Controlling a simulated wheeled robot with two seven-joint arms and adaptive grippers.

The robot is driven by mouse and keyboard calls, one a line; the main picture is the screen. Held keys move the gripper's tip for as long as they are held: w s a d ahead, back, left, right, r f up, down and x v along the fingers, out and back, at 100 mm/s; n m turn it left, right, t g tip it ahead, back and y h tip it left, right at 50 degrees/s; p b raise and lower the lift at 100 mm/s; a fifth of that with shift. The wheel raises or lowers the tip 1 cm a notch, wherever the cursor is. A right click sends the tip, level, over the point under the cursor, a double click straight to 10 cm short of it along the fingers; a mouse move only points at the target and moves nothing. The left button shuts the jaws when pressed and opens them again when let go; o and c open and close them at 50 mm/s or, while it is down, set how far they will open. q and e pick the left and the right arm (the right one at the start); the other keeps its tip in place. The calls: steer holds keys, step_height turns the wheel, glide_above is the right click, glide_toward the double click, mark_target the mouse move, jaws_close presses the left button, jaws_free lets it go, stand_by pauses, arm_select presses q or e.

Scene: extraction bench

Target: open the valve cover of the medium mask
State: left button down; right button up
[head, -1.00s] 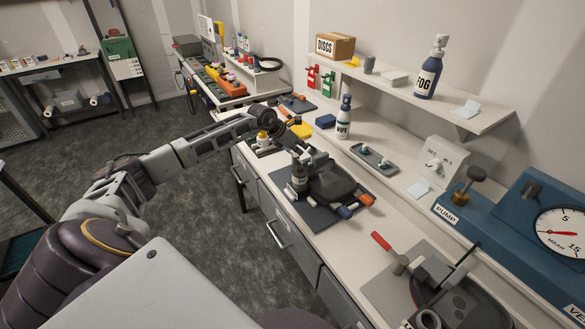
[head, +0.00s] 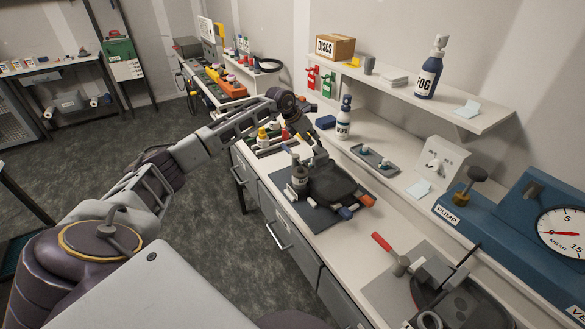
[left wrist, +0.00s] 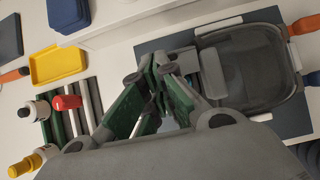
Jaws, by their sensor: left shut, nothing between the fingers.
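A dark grey mask (head: 342,184) lies on a blue-grey mat on the bench; I cannot tell its size from a label. It also shows in the left wrist view (left wrist: 250,72), its broad window facing up. My left gripper (head: 319,152) is over the far left end of this mask, shut and empty. In the left wrist view its closed green-padded fingers (left wrist: 160,72) hide part of the mask's near end. I cannot make out the valve cover or its state. A second dark mask (head: 465,303) lies at the lower right. My right gripper is not in view.
Bottles with yellow (head: 262,132) and red caps stand beyond the mat, near a yellow tray (left wrist: 58,65). A grey cylinder (head: 299,177) stands beside the mask.

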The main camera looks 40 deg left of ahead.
arm_select(q)
steer(key=shift+w+d+r, duration=0.15)
steer(key=shift+w+d, duration=0.05)
steer(key=shift+w, duration=0.3)
steer(key=shift+w+d+r, duration=0.1)
steer(key=shift+w+d, duration=0.1)
steer(key=shift+w, duration=0.3)
steer(key=shift+w+d, duration=0.35)
steer(key=shift+w, duration=0.45)
steer(key=shift+w+d+f+b, duration=0.2)
steer(key=shift+w+b, duration=0.1)
steer(key=shift+w, duration=0.2)
steer(key=shift+r, duration=0.2)
steer(key=shift+r, duration=0.25)
steer(key=shift+r+p, duration=0.45)
